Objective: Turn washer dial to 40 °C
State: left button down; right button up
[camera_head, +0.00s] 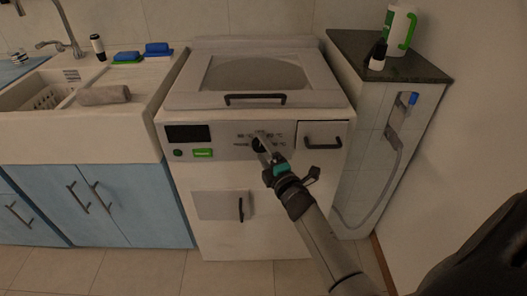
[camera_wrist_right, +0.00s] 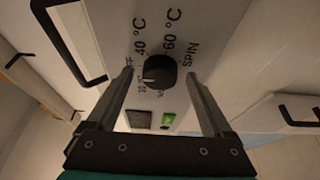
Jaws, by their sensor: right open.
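The washer (camera_head: 218,175) stands in the middle of the head view, with its control panel on the front. The dark round dial (camera_wrist_right: 160,71) shows in the right wrist view, with printed labels around it, including 40 °C, 60 °C and SPIN. A small pale mark lies on the dial's lower left; its exact setting is hard to read. My right gripper (camera_wrist_right: 157,74) is open, with one finger on each side of the dial; contact is not clear. In the head view, my right gripper (camera_head: 262,146) reaches the panel and partly hides the dial. My left gripper is not in view.
A dark display (camera_head: 188,133) and green button (camera_head: 203,153) sit left of the dial. A drawer handle (camera_head: 323,143) is close on the right, and a lid handle (camera_head: 255,98) is above. A sink counter stands left; a dark-topped cabinet stands right.

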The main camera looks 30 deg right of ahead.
jog(key=c, duration=1.3)
grip_shut()
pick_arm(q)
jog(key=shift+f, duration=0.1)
pick_arm(e)
jog(key=m+b, duration=0.1)
jog(key=m+t+b, duration=0.1)
jog(key=shift+f+m+b, duration=0.25)
jog(key=shift+m+b, duration=0.15)
jog(key=m+h+b, duration=0.1)
jog(key=m, duration=0.1)
jog(key=m+t+b, duration=0.1)
jog(key=m+b, duration=0.1)
jog(key=shift+a+f+m+h, duration=0.1)
jog(key=shift+f+m+h, duration=0.05)
jog(key=shift+m+h, duration=0.25)
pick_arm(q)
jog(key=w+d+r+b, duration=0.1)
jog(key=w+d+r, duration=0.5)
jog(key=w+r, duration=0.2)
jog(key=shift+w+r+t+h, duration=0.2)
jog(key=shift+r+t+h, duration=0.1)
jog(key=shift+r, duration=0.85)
pick_arm(e)
jog(key=shift+w+m+t+h, duration=0.1)
jog(key=shift+m+t+h, duration=0.4)
jog(key=shift+m, duration=1.2)
jog(key=shift+h, duration=0.3)
